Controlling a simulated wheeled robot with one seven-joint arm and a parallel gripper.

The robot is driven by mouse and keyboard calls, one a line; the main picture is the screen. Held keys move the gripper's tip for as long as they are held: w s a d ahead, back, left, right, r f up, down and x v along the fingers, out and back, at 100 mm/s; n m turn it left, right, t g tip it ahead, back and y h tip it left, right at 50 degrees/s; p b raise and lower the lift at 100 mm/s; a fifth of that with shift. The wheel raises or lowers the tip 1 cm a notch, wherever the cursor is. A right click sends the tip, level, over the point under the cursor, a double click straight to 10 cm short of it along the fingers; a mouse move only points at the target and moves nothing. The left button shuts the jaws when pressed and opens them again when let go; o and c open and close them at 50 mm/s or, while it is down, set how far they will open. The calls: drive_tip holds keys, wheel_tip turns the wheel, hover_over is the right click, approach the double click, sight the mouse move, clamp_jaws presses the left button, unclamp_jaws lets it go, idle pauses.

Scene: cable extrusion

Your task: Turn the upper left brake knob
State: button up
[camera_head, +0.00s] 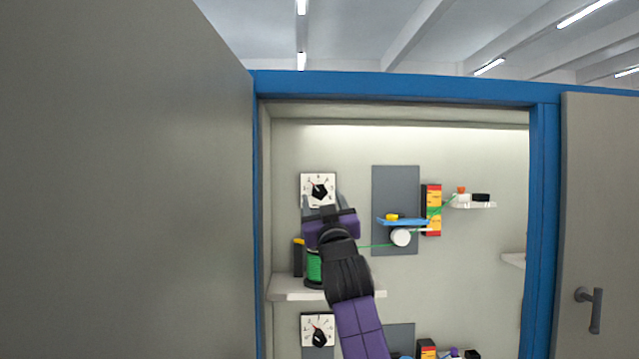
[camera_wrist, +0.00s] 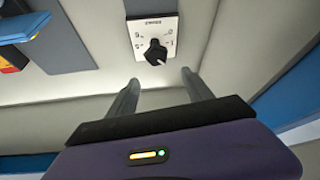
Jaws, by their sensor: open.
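The upper left brake knob (camera_head: 319,191) is a black pointer knob on a white square dial plate with markings, on the cabinet's back wall. In the wrist view the knob (camera_wrist: 156,52) sticks out from its dial, ahead of my fingers and roughly centred between them. My gripper (camera_head: 323,200) is open, with its two grey fingers apart on either side of the knob's line. In the wrist view my gripper (camera_wrist: 160,84) is empty, and its fingertips look short of the knob. In the head view the fingers overlap the dial's lower edge.
A green cable spool (camera_head: 314,268) stands on a shelf (camera_head: 290,289) below. A second dial (camera_head: 318,330) is lower down. A grey panel with a blue guide (camera_head: 403,222) and white roller is to the right. The left cabinet door (camera_head: 130,180) stands open.

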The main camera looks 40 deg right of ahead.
sight(320, 196)
drive_tip(key=shift+g, duration=0.4)
drive_tip(key=shift+w+d+f+p+x, duration=0.1)
drive_tip(key=shift+f+p+x, duration=0.25)
drive_tip(key=shift+x, duration=1.05)
drive_tip(key=shift+w+d+f+p+x, duration=0.2)
drive_tip(key=shift+p+x, duration=0.25)
drive_tip(key=shift+x, duration=0.95)
drive_tip(key=shift+s+d+f+p+x, duration=0.1)
drive_tip(key=shift+f+p+x, duration=0.3)
drive_tip(key=shift+x, duration=1)
drive_tip(key=shift+c, duration=0.2)
clamp_jaws()
drive_tip(key=shift+a+f+m+b, duration=0.15)
drive_tip(key=shift+m+b, duration=0.25)
drive_tip(key=shift+b, duration=0.25)
